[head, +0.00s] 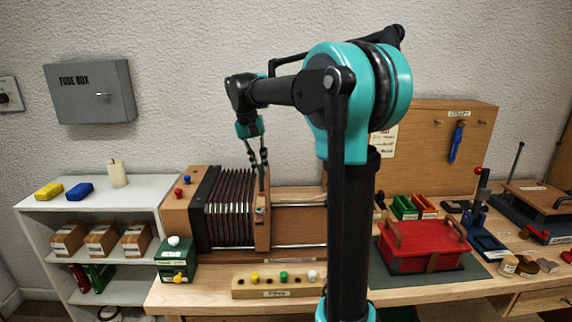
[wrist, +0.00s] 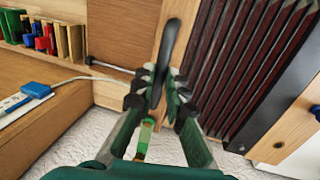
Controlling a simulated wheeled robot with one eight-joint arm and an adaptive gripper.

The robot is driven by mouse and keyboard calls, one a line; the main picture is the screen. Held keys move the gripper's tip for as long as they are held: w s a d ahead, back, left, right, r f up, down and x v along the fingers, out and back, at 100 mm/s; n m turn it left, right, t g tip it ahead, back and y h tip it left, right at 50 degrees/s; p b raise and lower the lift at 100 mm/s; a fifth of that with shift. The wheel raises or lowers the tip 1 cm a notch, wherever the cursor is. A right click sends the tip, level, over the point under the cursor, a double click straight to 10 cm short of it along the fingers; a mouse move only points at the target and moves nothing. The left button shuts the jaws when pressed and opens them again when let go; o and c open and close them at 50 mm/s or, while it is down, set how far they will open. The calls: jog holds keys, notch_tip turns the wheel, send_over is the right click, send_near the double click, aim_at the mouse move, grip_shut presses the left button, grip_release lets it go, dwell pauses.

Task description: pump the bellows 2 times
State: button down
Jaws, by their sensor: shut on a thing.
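The bellows (head: 230,208) lie on the bench, with dark maroon pleats between a black-edged wooden block on the left and an upright wooden board (head: 262,222) on the right. The pleats show spread gaps, and bare rods run on to the right of the board. The pleats also show at right in the wrist view (wrist: 235,60). A dark curved handle (wrist: 170,45) stands at the board. My gripper (wrist: 157,88) is shut on this handle, its fingers on both sides of it. In the head view my gripper (head: 262,168) is at the board's top, where it partly hides the handle.
A peg strip (head: 276,285) and a green box (head: 177,262) sit in front of the bellows. A red case (head: 422,247) stands to the right, and a white shelf (head: 100,197) to the left. My arm hides part of the bench middle.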

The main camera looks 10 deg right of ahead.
jog(key=w+a, duration=0.1)
jog(key=a, duration=0.7)
jog(key=shift+w, duration=0.35)
jog(key=shift+a, duration=0.1)
jog(key=c, duration=1.6)
grip_release()
jog(key=shift+o, duration=0.2)
notch_tip(320, 180, up, 12)
jog(key=a, duration=0.2)
jog(key=shift+w+a, duration=0.15)
jog(key=shift+w, duration=0.1)
jog(key=shift+s+f, duration=0.1)
jog(key=shift+f, duration=0.05)
